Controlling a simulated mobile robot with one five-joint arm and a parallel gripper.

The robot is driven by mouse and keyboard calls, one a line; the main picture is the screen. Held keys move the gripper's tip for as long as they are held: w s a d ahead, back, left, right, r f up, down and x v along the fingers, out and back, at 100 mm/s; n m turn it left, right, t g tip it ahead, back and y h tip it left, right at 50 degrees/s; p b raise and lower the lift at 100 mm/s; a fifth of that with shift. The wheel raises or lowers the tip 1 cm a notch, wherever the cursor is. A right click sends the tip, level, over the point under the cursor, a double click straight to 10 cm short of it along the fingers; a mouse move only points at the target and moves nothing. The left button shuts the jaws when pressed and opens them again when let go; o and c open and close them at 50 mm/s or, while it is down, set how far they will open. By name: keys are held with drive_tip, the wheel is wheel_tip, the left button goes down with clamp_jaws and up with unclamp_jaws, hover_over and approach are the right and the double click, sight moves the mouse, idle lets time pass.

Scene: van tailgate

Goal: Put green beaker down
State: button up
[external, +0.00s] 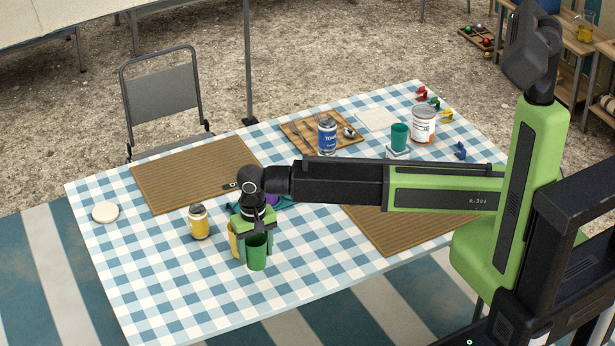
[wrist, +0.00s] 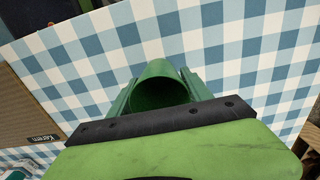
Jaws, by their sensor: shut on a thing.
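The green beaker (external: 257,254) is upright between the fingers of my gripper (external: 255,231), low over the front middle of the checked table (external: 180,300). My gripper is shut on it. I cannot tell whether its base touches the cloth. In the wrist view, the open mouth of the beaker (wrist: 160,92) shows between the two green fingers of my gripper (wrist: 160,100), with bare checked cloth (wrist: 255,55) beyond. A yellow cup (external: 233,243) stands close behind and left of the beaker, partly hidden by my gripper.
A yellow jar (external: 199,222) and a round white disc (external: 105,212) stand to the left. A brown mat (external: 180,175) lies behind. A blue can (external: 327,136), a teal cup (external: 399,138) and a white tin (external: 423,126) stand at the far side. The front left cloth is clear.

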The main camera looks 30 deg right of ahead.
sight(253, 267)
drive_tip(key=shift+s+a+f, duration=0.35)
drive_tip(key=shift+a+f, duration=0.15)
drive_tip(key=shift+a, duration=0.25)
wheel_tip(253, 267, down, 4)
drive_tip(key=b, duration=0.4)
drive_tip(key=shift+f+b, duration=0.2)
drive_tip(key=shift+b, duration=0.15)
drive_tip(key=shift+r, duration=0.25)
drive_tip(key=shift+f, duration=0.2)
drive_tip(key=o, duration=1.3)
drive_tip(key=shift+o, duration=0.2)
drive_tip(key=shift+r, duration=0.1)
wheel_tip(253, 267, up, 12)
drive_tip(key=p, duration=1.2)
